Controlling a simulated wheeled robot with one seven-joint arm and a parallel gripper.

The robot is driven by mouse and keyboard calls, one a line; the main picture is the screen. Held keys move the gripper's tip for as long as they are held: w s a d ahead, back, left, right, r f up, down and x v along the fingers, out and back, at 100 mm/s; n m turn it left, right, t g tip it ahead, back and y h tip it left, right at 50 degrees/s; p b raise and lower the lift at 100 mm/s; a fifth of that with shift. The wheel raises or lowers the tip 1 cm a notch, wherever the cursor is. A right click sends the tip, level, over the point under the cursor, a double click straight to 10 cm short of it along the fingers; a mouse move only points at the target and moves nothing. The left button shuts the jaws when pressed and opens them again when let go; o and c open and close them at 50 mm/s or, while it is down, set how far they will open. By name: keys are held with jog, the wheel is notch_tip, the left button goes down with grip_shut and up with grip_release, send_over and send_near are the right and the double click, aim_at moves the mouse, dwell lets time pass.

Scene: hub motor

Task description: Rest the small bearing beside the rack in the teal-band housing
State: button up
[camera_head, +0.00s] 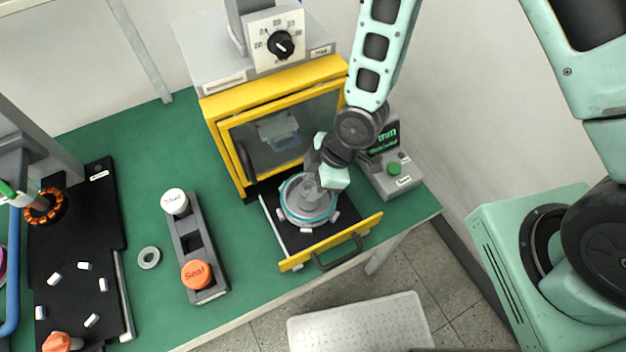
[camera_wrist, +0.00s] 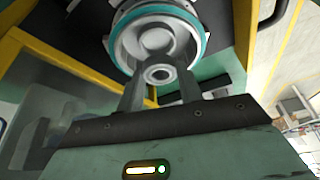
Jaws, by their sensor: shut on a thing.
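The teal-band housing (camera_head: 307,214) is a round grey part with a teal ring, sitting on the pulled-out drawer. It also fills the top of the wrist view (camera_wrist: 128,45), its hollow facing my gripper. My gripper (camera_head: 316,188) is over the housing, pointing down. In the wrist view my gripper (camera_wrist: 160,82) is shut on a small grey ring-shaped bearing (camera_wrist: 158,74), which lies in front of the housing's near side; I cannot tell whether they touch. Another grey ring (camera_head: 149,257) lies flat on the green bench, left of the rack (camera_head: 214,267).
The rack holds a white "Stud" cap (camera_head: 174,201) and an orange "Seal" cap (camera_head: 196,274), with an empty slot between. The yellow-framed cabinet (camera_head: 275,130) stands behind the drawer (camera_head: 291,265). A button box (camera_head: 393,178) is close right. A black board (camera_head: 75,270) with small white pieces lies left.

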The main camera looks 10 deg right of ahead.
dwell(0.4)
jog(key=shift+f+b, duration=0.85)
jog(key=shift+f, duration=0.05)
jog(key=shift+f+b, duration=0.6)
jog(key=shift+f, duration=0.05)
jog(key=shift+f+b, duration=0.45)
jog(key=shift+f, duration=0.05)
jog(key=shift+f, duration=0.1)
dwell(1.6)
jog(key=o, duration=1.2)
